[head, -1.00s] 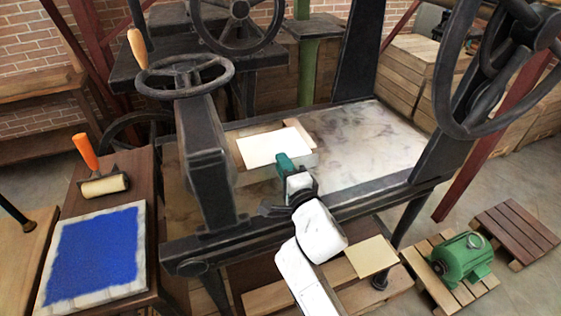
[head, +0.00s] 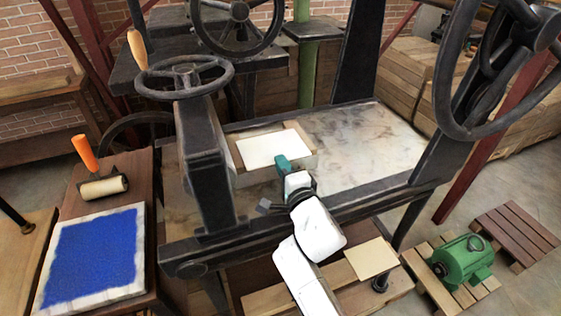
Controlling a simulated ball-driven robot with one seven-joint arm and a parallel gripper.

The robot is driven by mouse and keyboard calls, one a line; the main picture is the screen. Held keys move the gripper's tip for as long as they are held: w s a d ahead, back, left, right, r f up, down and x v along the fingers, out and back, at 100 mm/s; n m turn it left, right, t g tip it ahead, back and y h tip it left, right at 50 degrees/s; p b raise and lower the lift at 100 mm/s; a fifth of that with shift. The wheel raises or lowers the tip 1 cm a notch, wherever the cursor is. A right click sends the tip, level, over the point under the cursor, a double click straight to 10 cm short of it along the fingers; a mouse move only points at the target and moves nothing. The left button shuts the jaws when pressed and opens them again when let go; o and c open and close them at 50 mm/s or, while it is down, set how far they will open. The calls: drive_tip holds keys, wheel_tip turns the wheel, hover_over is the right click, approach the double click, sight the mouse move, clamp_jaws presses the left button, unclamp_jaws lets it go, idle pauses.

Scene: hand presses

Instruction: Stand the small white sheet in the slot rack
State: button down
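A small white sheet (head: 270,147) lies flat on a low pale tan block (head: 306,161) on the press bed, in the head view. My gripper (head: 281,162), with its teal end, is at the sheet's near right edge. It covers a little of that edge, and I cannot tell whether it touches the sheet or whether its fingers are open or shut. A second, cream sheet (head: 371,258) lies lower, below the press bed's front edge. I cannot make out a slot rack with certainty.
The press bed (head: 370,135) is clear to the right of the block. A dark press post (head: 207,165) stands close on its left. A side table holds a blue-inked slab (head: 92,257) and an orange-handled roller (head: 103,187). A green motor (head: 463,260) sits on a pallet at right.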

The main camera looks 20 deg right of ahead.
wheel_tip(320, 180, up, 3)
drive_tip(key=shift+p, duration=1.15)
drive_tip(key=s+r+b, duration=0.3)
drive_tip(key=s, duration=1.9)
drive_tip(key=shift+s, duration=0.1)
idle(0.6)
